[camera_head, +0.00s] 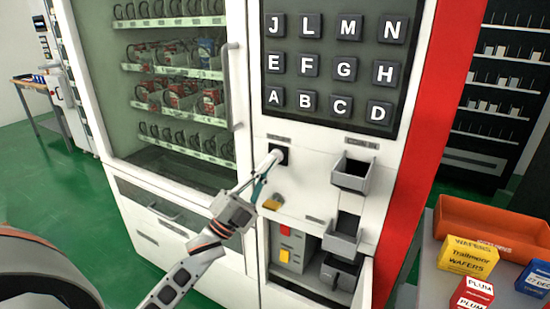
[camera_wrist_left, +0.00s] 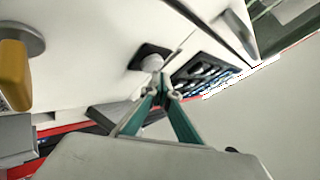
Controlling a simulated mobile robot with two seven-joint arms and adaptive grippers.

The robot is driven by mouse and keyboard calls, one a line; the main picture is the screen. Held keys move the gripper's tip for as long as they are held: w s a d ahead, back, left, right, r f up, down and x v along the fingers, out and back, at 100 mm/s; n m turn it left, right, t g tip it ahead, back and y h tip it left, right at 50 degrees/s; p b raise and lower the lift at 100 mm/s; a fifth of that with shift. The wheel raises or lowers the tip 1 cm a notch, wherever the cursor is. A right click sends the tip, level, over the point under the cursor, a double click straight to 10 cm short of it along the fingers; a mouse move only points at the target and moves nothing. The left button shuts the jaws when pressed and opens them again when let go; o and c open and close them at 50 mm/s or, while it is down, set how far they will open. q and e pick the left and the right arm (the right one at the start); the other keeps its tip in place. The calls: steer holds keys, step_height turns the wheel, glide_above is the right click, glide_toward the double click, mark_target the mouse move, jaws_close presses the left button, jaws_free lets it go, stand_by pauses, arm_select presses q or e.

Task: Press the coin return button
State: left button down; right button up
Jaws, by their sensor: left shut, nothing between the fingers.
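The vending machine's white front (camera_head: 300,190) carries a black square plate (camera_head: 284,158) with a pale round button (camera_head: 277,154), below the letter keys. The button also shows in the left wrist view (camera_wrist_left: 152,62) on its black plate (camera_wrist_left: 140,54). The small label above it is unreadable, so I cannot tell whether it is the coin return button. My left gripper (camera_head: 264,174), with teal fingers, is shut and empty, pointing at the button. Its fingertips (camera_wrist_left: 161,91) appear just in front of the button; contact is unclear. My right gripper is not in view.
A yellow knob (camera_head: 272,203) sits below the plate and looms at left in the wrist view (camera_wrist_left: 14,76). Grey trays (camera_head: 351,174) (camera_head: 343,236) jut out to the right. Letter keys (camera_head: 308,64) are above. An orange crate (camera_head: 490,222) and boxes stand at right.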

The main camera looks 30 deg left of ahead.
arm_select(q)
steer(key=shift+w, duration=0.35)
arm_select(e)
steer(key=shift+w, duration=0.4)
arm_select(q)
steer(key=shift+w, duration=0.1)
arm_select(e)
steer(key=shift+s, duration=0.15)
arm_select(q)
steer(key=shift+s, duration=0.9)
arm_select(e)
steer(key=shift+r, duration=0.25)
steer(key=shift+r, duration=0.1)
